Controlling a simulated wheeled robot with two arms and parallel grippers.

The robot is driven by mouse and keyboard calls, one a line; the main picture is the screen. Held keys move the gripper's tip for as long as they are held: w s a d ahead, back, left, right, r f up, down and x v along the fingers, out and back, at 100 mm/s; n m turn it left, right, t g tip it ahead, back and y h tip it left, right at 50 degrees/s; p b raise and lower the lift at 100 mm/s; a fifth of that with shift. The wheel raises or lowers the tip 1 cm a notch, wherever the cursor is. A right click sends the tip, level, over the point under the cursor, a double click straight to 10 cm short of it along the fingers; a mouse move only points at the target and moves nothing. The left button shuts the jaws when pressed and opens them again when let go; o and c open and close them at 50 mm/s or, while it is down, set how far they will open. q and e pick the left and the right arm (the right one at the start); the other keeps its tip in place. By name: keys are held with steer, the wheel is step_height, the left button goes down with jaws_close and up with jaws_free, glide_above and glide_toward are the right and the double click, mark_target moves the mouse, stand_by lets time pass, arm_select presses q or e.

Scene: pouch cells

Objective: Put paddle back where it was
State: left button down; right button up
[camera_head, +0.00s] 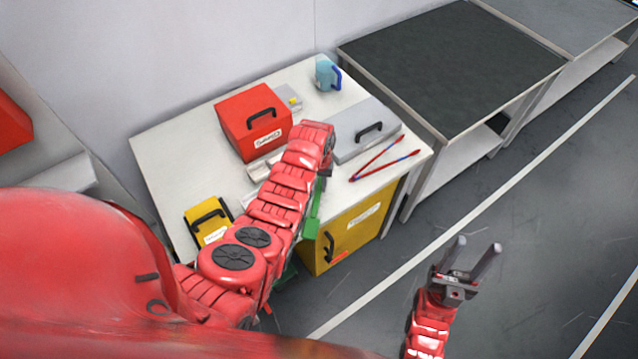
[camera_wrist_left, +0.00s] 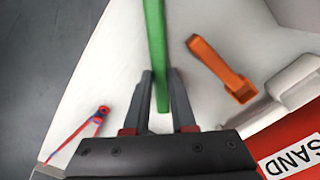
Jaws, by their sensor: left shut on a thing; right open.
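The green paddle (camera_head: 312,222) hangs beside the front of the white table in the head view, partly hidden by my left arm. Its green handle (camera_wrist_left: 154,30) runs between my left fingers in the left wrist view. My left gripper (camera_wrist_left: 160,75) is shut on that handle, above the white tabletop. In the head view my left arm hides most of this gripper. My right gripper (camera_head: 475,256) is open and empty over the floor, right of the table.
The table (camera_head: 165,150) bears a red sand box (camera_head: 240,105), a grey case (camera_head: 350,148), red-and-blue long-handled pliers (camera_head: 385,163), a blue mug (camera_head: 322,74) and a yellow case (camera_head: 200,211). An orange scoop (camera_wrist_left: 215,65) lies near the sand box. A yellow cabinet (camera_head: 350,240) stands below.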

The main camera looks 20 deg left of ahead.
arm_select(q)
steer(key=shift+f, duration=0.1)
steer(key=c, duration=0.7)
jaws_free()
steer(key=shift+c, duration=0.2)
steer(key=shift+r, duration=0.25)
